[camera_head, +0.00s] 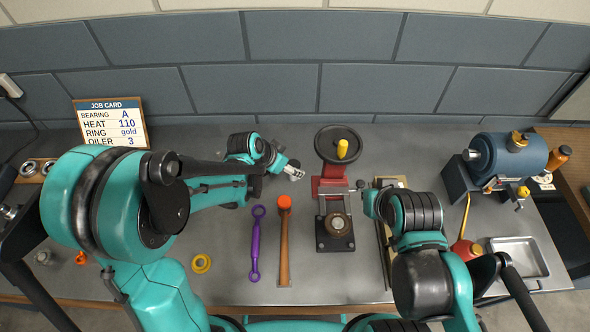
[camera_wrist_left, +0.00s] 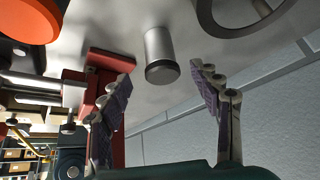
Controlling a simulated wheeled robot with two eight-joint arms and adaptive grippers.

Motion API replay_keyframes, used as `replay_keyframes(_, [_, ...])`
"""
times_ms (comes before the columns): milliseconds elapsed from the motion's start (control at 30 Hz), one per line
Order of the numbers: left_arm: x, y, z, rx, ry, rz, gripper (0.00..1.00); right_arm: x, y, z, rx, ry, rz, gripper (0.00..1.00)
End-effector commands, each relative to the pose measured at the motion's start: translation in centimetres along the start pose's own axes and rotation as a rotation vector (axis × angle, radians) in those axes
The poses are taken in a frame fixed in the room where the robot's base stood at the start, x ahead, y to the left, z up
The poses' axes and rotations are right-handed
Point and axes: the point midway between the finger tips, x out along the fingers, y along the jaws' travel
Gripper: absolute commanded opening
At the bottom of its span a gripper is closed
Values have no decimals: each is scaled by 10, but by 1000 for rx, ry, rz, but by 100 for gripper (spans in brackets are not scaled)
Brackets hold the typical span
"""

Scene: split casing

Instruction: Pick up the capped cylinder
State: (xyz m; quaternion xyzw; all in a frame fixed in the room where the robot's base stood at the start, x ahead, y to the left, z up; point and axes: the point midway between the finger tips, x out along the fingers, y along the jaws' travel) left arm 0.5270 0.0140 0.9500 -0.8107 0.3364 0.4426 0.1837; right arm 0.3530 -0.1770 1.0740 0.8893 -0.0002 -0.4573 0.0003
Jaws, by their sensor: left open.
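In the left wrist view, a grey metal cylinder with a dark cap (camera_wrist_left: 160,50) stands on the worktop, which appears at the top of this view. My left gripper (camera_wrist_left: 163,74) is open, with one purple-padded finger on each side of the cylinder's line; it does not hold it. In the head view my left gripper (camera_head: 290,172) is small, just left of the red press; I cannot make out the cylinder clearly there. My right gripper (camera_head: 366,196) is near the press's right side, partly hidden by its own arm, and its jaws cannot be read.
A red press with a black handwheel (camera_head: 338,145) stands close to the left gripper. An orange-headed hammer (camera_head: 284,235) and a purple wrench (camera_head: 256,245) lie in front. A job card (camera_head: 110,122), yellow ring (camera_head: 201,263), blue motor-like unit (camera_head: 510,158) and metal tray (camera_head: 518,258) are around.

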Motion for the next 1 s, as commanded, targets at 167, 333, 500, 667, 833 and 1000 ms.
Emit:
replay_keyframes(167, [30, -3, -1, 0, 0, 0, 63, 10, 0, 7, 0, 0, 0, 0])
replay_keyframes(333, [37, -3, -2, 0, 1, 0, 63, 11, 0, 8, 0, 0, 0, 0])
replay_keyframes(500, [36, -3, -2, -1, 1, 0, 61, 10, 0, 7, 0, 0, 0, 0])
replay_keyframes(667, [36, -3, -2, -1, 0, 0, 18, 10, 0, 7, 0, 0, 0, 0])
replay_keyframes(833, [36, -3, -2, -1, 0, 0, 3, 10, 0, 7, 0, 0, 0, 0])
replay_keyframes(1000, [36, -3, -2, -1, 0, 0, 3, 10, 0, 7, 0, 0, 0, 0])
